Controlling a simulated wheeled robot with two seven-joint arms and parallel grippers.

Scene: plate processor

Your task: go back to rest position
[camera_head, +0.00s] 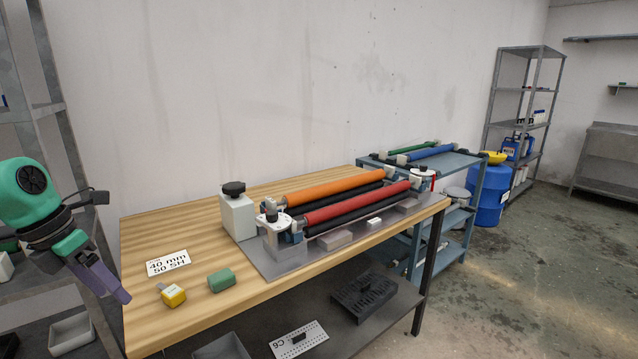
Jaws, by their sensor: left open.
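My left gripper (98,272) is at the left edge of the camera_head view, in front of the wooden table's left end. It is open, its fingers pointing down and to the right, and nothing shows between them. It is apart from the yellow block and the green block on the table. My right gripper is not in view.
The wooden table (176,226) carries a roller machine with orange (320,187) and red (355,203) rollers, a sign (168,263), a yellow block (173,295) and a green block (221,280). A metal shelf (50,110) stands close behind my left arm. Floor at right is open.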

